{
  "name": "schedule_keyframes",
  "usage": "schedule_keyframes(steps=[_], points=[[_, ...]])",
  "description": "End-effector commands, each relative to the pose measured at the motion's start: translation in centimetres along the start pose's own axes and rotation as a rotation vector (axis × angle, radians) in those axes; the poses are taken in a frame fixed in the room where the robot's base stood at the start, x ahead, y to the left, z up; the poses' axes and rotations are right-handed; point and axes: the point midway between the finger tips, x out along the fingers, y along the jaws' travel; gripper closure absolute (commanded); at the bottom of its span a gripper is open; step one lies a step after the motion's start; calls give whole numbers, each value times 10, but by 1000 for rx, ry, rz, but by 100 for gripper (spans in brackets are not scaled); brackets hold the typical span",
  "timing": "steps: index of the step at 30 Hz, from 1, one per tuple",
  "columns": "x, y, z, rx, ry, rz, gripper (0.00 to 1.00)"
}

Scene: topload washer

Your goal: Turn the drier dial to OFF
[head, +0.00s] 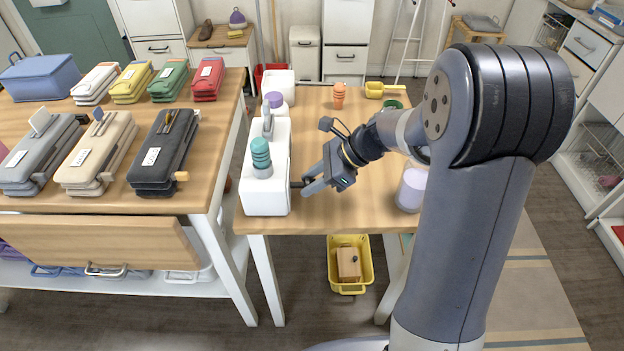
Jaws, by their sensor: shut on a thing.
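A white box-shaped unit (266,196) stands at the left end of the small wooden table. A small dark knob-like part (296,184) sticks out of its right side; I take this to be the dial. My gripper (307,185) reaches in from the right and is shut on this dark part. The fingers partly cover it, and no markings or OFF label can be read from here. I cannot tell which way the dial points.
A teal-topped bottle (261,158) and a purple-capped container (275,102) are by the white unit. An orange item (338,96), a yellow tray (374,90) and a lilac-white jar (411,190) are on the table. The table's middle is clear. A yellow bin (347,286) is below.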

Motion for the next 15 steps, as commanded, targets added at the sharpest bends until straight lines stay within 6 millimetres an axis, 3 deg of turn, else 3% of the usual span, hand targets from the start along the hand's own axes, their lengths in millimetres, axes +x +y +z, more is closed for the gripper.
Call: schedule_keyframes(steps=[15], points=[[4, 3, -4, -134, 0, -134, 92]])
